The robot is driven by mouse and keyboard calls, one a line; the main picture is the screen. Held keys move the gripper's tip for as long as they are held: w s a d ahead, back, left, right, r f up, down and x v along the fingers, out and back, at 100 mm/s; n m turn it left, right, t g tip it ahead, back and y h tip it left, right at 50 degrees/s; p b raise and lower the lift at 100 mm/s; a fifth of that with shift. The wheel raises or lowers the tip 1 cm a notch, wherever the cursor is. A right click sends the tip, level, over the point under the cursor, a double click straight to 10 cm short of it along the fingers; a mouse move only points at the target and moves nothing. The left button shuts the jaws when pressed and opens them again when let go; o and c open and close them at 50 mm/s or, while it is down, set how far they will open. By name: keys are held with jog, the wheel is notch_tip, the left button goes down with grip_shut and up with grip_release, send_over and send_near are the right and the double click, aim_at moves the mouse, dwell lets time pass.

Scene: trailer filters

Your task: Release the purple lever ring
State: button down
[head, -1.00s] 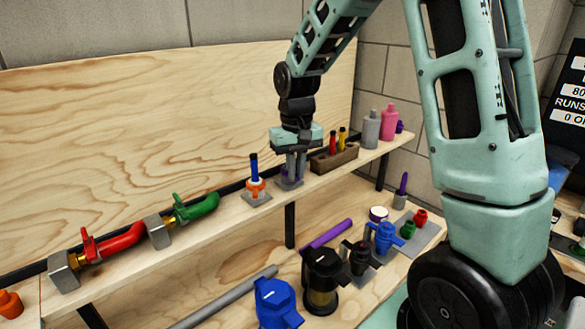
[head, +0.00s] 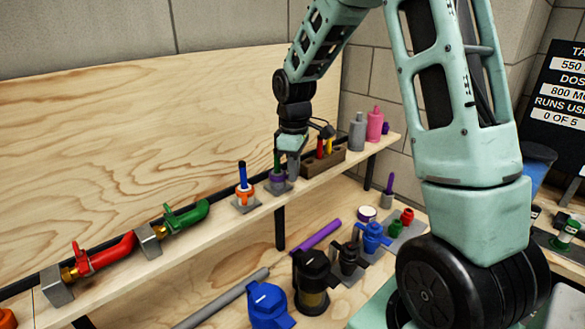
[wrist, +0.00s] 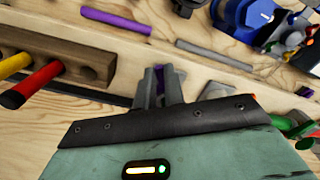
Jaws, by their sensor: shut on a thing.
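In the wrist view my gripper (wrist: 164,88) is closed on a small purple part, the lever ring (wrist: 170,76), which shows between and beyond the fingertips. Most of the ring and the post are hidden there by the fingers.
An orange ring with a blue post (head: 243,185) stands close left on the shelf (head: 190,227). A wooden block with red and yellow pegs (head: 325,158) stands close right. Further right are grey (head: 357,132) and pink bottles (head: 375,125). Valves and rods lie on the lower shelf.

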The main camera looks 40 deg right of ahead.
jog(key=shift+w+d+n, duration=0.15)
jog(key=shift+n, duration=0.25)
dwell(0.3)
jog(key=c, duration=1.5)
grip_release()
jog(key=shift+r, duration=0.1)
notch_tip(320, 180, up, 17)
jog(key=b, duration=0.3)
jog(key=shift+r, duration=0.15)
